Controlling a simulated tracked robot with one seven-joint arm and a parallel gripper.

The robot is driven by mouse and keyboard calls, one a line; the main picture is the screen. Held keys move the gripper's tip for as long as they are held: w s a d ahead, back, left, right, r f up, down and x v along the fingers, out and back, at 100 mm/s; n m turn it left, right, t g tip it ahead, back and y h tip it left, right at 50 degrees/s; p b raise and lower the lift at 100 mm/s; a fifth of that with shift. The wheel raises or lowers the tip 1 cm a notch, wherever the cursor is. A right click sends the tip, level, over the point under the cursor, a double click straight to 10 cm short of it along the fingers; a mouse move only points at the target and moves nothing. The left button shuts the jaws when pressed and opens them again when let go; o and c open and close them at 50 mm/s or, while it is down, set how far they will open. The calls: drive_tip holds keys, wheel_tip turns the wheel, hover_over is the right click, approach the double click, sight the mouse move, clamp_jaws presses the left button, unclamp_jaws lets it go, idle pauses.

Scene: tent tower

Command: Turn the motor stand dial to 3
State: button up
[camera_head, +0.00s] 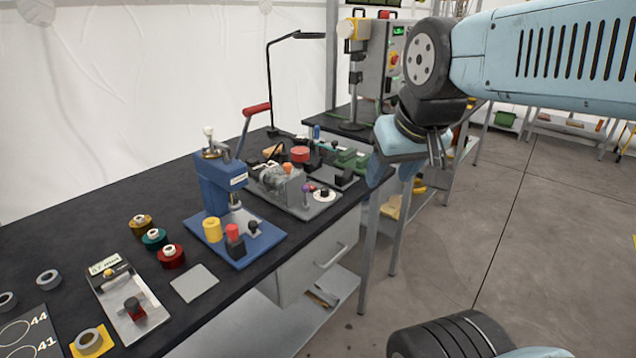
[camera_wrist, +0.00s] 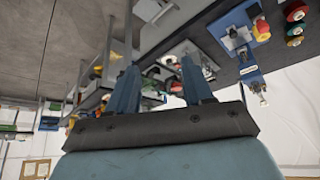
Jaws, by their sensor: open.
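A grey motor stand (camera_head: 283,186) sits on the black workbench, right of the blue press. At its right front is a round white dial with a black knob (camera_head: 323,194), probably the motor stand dial. Its markings and setting are too small to read. My gripper (camera_head: 390,172) hangs to the right of the stand, past the bench edge, apart from the dial. In the wrist view my gripper (camera_wrist: 160,82) has its two blue fingers spread with nothing held between them.
A blue press (camera_head: 216,182) with a red-handled lever stands left of the motor stand. Green and red tooling (camera_head: 345,162) stands behind it. Several spools (camera_head: 171,256) and a small grey fixture (camera_head: 128,305) lie at the left. The floor (camera_head: 520,230) at right is clear.

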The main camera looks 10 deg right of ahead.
drive_tip(key=shift+o, duration=0.3)
drive_tip(key=shift+w+r, duration=0.15)
drive_tip(key=shift+w, duration=0.15)
drive_tip(key=n+g, duration=0.5)
drive_tip(key=n, duration=1.8)
hover_over(324, 189)
wheel_tip(324, 189, down, 11)
wheel_tip(324, 189, down, 14)
drive_tip(key=shift+w, duration=0.1)
drive_tip(key=shift+c, duration=0.5)
